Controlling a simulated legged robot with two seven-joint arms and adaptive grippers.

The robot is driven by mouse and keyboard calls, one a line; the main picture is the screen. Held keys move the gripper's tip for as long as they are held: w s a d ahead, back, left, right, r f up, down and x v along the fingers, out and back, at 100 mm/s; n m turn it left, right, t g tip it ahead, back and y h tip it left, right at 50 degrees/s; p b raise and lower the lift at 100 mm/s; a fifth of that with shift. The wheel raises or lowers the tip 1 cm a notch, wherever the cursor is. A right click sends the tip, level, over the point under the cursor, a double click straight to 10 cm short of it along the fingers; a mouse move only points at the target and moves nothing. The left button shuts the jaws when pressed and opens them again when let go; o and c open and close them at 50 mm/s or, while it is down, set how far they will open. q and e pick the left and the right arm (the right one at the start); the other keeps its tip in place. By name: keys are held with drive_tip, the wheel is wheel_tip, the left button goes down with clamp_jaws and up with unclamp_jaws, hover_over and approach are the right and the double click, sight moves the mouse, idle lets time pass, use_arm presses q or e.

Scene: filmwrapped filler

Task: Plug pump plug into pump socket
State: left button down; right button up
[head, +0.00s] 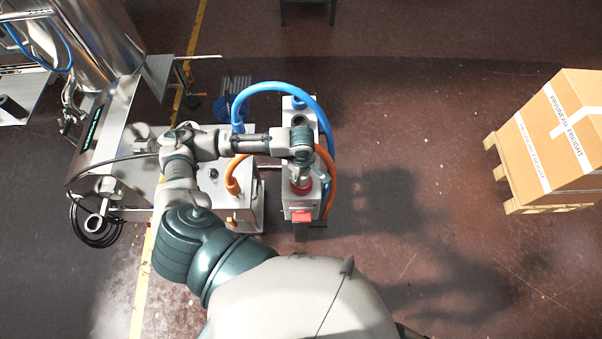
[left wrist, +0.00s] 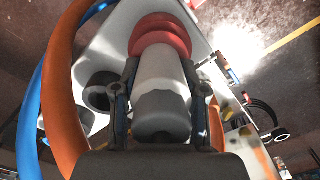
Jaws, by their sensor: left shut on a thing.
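The pump plug (left wrist: 163,82) is a pale grey cylinder with a darker rear end, held between the two fingers of my left gripper (left wrist: 160,75). Red rings (left wrist: 160,38) lie at its far end, against a pale grey housing; I cannot tell how much of the red belongs to the plug and how much to the pump socket. In the head view my left gripper (head: 303,172) reaches down over the grey unit, and a red ring (head: 301,187) shows just below it. My wrist hides most of the plug there. My right gripper is out of view.
A blue hose (head: 277,87) and an orange hose (head: 331,168) loop close around my left wrist. A red block (head: 302,217) is on the unit's near end. A steel machine (head: 105,130) stands left. Cartons (head: 558,135) on a pallet (head: 520,207) stand right, with clear floor between.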

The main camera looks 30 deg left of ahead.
use_arm(q)
drive_tip(key=c, duration=0.5)
unclamp_jaws()
drive_tip(key=shift+c, duration=0.2)
wheel_tip(320, 180, up, 12)
drive_tip(key=shift+w+f, duration=0.1)
